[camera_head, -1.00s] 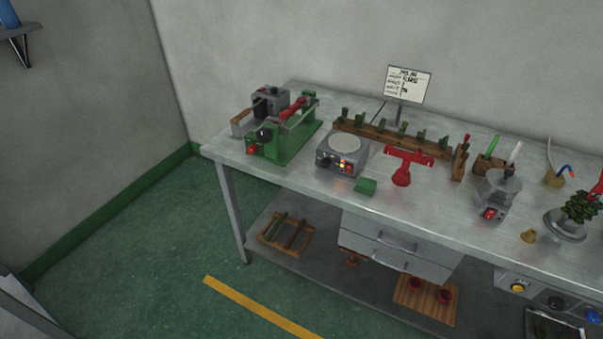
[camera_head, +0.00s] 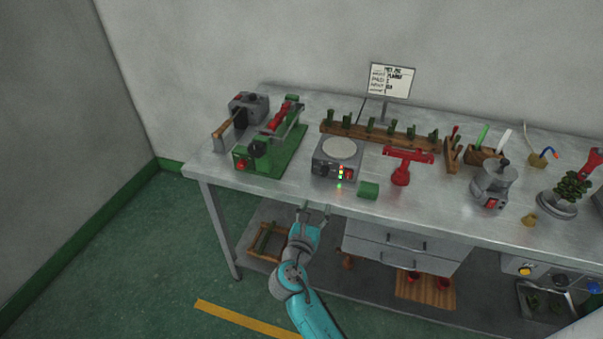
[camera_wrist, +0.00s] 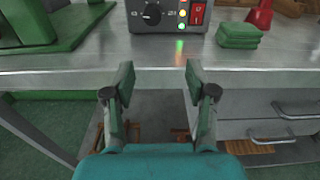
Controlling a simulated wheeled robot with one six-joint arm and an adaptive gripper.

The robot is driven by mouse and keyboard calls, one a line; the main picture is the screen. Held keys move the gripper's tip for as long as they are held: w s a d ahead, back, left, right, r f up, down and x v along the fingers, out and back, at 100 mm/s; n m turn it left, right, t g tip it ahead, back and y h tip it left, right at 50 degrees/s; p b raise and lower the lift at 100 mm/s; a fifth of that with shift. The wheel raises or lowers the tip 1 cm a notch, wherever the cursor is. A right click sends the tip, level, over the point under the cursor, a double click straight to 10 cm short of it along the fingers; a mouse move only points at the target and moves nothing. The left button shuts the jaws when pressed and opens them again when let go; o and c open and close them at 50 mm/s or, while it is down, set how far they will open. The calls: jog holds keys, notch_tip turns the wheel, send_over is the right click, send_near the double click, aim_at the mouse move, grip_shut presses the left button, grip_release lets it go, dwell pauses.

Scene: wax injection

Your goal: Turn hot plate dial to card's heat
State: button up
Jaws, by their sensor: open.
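The hot plate (camera_head: 337,152) is a grey box with a round pale top, near the front edge of the bench. Its front shows in the wrist view (camera_wrist: 183,31). There the black dial (camera_wrist: 151,13) with a white pointer mark sits left of a column of lit lamps (camera_wrist: 183,15) and a red switch (camera_wrist: 197,13). The card (camera_head: 390,81) stands on a post at the back of the bench; its writing is too small to read surely. My gripper (camera_head: 313,211) is open and empty, in front of the bench edge. In the wrist view its fingers (camera_wrist: 158,80) are below the dial, apart from it.
A wooden rack (camera_head: 385,137) lies behind. Drawers (camera_head: 400,245) hang under the bench (camera_head: 300,184).

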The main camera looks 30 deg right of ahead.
aim_at(323, 173)
jog(key=shift+w+r+h, duration=0.4)
jog(key=shift+w+r, duration=0.55)
jog(key=shift+w, duration=0.05)
jog(key=shift+w+d+r+n, duration=0.1)
jog(key=shift+w+n, duration=0.1)
jog(key=shift+n, duration=0.1)
jog(key=x, duration=1)
jog(key=shift+d, duration=0.2)
grip_shut()
